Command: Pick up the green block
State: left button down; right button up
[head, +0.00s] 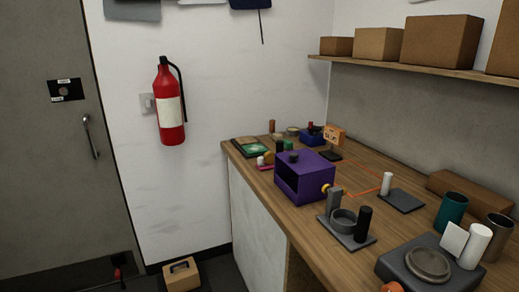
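On the far left end of the wooden workbench (330,200) lies a flat green piece (257,150) with a paler patch on it. Neither of my grippers can be made out in the head view.
A purple open-fronted box (318,178) stands near the bench's front edge. To its right are a grey fixture (358,239), a teal cup (451,212) and a dark device (400,268). A fire extinguisher (170,105) hangs on the wall. A tan case (181,276) is on the floor.

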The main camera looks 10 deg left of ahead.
aim_at(288, 145)
jog(key=i+j+z, duration=0.1)
jog(key=i+j, duration=0.8)
jog(key=i+j+z, duration=0.15)
jog(key=i+j, duration=0.75)
jog(key=j, duration=0.1)
